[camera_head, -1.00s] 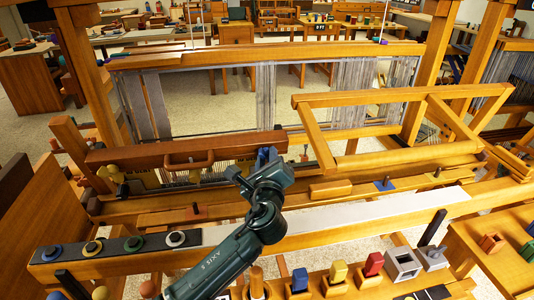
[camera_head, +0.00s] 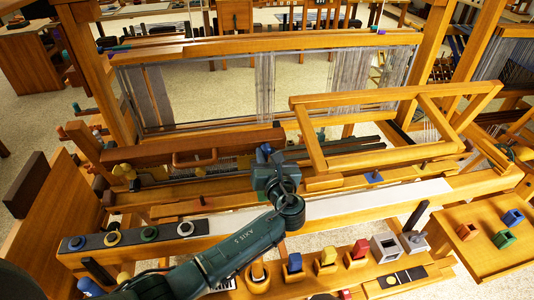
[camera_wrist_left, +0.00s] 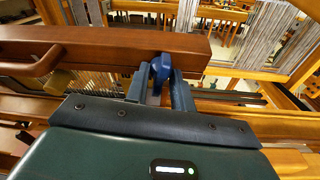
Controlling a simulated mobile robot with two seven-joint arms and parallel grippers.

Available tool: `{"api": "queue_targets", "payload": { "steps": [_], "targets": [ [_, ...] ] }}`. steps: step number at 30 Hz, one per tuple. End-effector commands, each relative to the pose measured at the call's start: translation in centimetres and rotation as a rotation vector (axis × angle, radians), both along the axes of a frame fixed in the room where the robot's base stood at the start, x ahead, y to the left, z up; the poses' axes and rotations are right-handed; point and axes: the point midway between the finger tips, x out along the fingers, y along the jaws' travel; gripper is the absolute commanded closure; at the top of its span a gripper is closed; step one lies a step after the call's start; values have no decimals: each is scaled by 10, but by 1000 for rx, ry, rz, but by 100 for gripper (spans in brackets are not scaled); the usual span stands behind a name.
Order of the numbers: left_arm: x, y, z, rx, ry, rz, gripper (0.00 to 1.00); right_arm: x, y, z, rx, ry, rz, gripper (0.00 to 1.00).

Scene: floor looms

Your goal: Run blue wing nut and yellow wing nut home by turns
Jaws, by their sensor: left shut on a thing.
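The blue wing nut (camera_wrist_left: 161,68) sits at the right end of the brown beam (camera_wrist_left: 110,45) in the left wrist view, between the two fingers of my left gripper (camera_wrist_left: 159,84). The gripper is shut on it. In the head view my left gripper (camera_head: 268,165) is at the same beam end, where its body hides most of the nut. The yellow wing nut (camera_head: 124,170) appears at the left end of the brown beam (camera_head: 230,143) in the head view, well apart from the gripper. My right gripper is not in view.
A wooden frame (camera_head: 300,105) stands just right of the gripper. A dark strip with coloured rings (camera_head: 149,234) lies at front left. Coloured blocks (camera_head: 327,257) and a grey square holder (camera_head: 386,248) stand in front. A side table (camera_head: 475,240) holds small cups.

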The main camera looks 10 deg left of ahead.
Motion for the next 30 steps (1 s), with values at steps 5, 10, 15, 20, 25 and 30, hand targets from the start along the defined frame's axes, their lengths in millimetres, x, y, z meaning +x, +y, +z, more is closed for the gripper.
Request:
{"api": "queue_targets", "payload": {
  "steps": [5, 10, 15, 20, 25, 30],
  "targets": [
    [0, -1, -1, 84, 38, 20, 99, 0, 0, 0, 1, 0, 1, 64],
    [0, -1, -2, 135, 60, 34, 99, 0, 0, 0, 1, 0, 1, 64],
    [0, -1, -2, 157, 69, 39, 99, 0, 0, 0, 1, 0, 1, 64],
    [0, -1, -2, 162, 71, 40, 99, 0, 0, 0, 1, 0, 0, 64],
    [0, -1, -2, 161, 71, 39, 99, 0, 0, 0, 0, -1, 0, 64],
    [0, -1, -2, 160, 70, 39, 69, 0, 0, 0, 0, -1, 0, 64]
  ]
}}
